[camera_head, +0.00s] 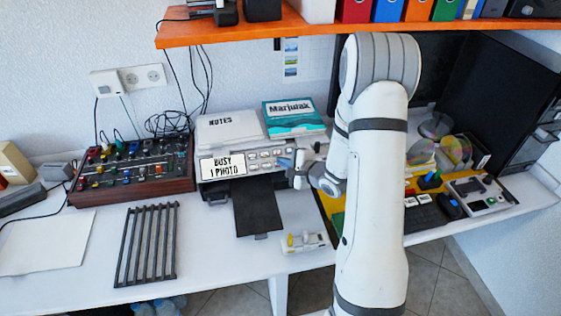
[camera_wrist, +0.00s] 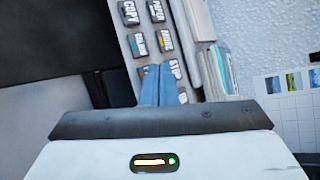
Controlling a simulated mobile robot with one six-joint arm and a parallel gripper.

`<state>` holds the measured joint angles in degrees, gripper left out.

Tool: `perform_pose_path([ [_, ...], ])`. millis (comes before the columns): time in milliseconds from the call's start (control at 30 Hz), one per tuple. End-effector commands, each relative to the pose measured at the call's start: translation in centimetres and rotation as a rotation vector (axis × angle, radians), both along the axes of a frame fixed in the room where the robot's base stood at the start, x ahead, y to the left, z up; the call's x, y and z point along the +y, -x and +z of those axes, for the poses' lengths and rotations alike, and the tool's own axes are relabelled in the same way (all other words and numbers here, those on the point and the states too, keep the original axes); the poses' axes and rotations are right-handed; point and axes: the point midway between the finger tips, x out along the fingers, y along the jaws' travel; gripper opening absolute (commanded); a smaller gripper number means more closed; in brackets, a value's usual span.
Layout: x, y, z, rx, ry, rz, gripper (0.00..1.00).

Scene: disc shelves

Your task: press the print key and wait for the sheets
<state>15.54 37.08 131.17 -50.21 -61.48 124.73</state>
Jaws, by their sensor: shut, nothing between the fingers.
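The printer (camera_head: 213,189) stands on the desk, and its display (camera_head: 222,166) reads "BUSY 1 PHOTO". Its key panel (camera_head: 266,158) is right of the display; the wrist view shows keys marked COPY (camera_wrist: 129,13), PAPER (camera_wrist: 156,11) and STOP (camera_wrist: 175,68). No key marked print is readable; my fingers hide part of the panel. My gripper (camera_head: 287,163) is shut and empty at the panel's right end. In the wrist view its blue fingertips (camera_wrist: 157,68) overlap the lower keys; I cannot tell whether they touch. The black output tray (camera_head: 257,212) shows no sheet.
A notes binder (camera_head: 229,127) and a teal box (camera_head: 292,117) lie on top of the printer. A mixer (camera_head: 133,165) and a dark rack (camera_head: 147,243) are to the left. An orange shelf (camera_head: 240,33) hangs above. A small white device (camera_head: 305,242) lies at the front edge.

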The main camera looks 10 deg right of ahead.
Motion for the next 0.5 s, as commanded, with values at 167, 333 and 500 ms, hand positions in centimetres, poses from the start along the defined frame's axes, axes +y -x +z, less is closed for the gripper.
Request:
perform_pose_path([
  [167,-0.02,0.14,0.28,0.0,0.0,0.0,0.0],
  [333,-0.03,0.15,0.27,0.0,0.0,-0.001,0.0],
  [500,-0.05,0.43,1.06,0.0,0.0,-0.001,0.0],
])
